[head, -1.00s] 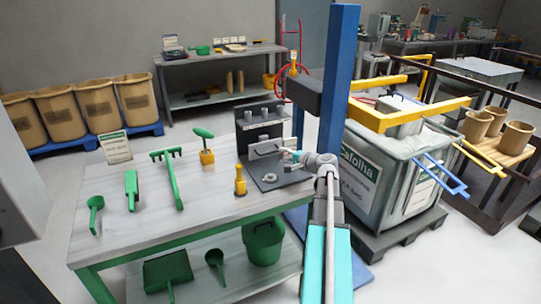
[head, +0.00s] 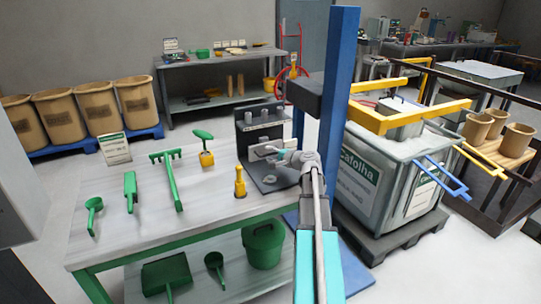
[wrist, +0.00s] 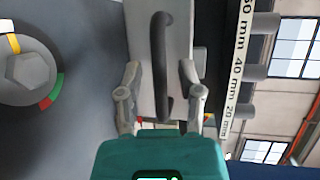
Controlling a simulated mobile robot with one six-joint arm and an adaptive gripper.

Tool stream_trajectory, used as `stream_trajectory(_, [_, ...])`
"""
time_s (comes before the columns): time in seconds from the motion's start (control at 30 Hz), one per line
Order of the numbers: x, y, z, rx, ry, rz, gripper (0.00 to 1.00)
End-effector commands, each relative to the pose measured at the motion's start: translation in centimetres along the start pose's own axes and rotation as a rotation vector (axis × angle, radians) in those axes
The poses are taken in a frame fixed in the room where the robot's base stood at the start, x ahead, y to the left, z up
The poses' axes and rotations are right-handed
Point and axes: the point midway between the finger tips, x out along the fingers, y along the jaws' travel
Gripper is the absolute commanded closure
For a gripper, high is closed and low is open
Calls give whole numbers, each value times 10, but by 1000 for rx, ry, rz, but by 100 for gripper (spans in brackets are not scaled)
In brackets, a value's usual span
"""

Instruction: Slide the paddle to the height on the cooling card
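The paddle is a light grey plate (wrist: 177,22) with a dark bar handle (wrist: 161,65) in the wrist view. My gripper (wrist: 160,72) is open, with one finger on each side of the handle and a gap to it on both sides. In the head view my gripper (head: 275,156) is at the front of the dark fixture (head: 244,139) on the bench. A white scale (wrist: 240,65) beside the plate reads 60, 40 and 20 mm. A green-and-white card (head: 115,149) stands at the bench's back left; its text is too small to read.
A round knob with a hex head (wrist: 25,75) is left of the plate. A yellow-based tool (head: 240,184) stands on the bench (head: 150,222) just left of the fixture. The blue column (head: 338,90) and the grey bin (head: 385,185) are to the right.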

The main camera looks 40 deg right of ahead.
Motion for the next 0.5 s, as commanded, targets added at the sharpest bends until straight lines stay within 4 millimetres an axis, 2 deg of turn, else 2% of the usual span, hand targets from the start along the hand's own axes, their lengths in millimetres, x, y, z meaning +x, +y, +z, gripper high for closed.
stream_trajectory(0.03, [0, 0, 0, 0, 0, 0, 67])
stream_trajectory(0.2, [0, 0, 0, 0, 0, 0, 99])
stream_trajectory(0.5, [0, 0, 0, 0, 0, 0, 100])
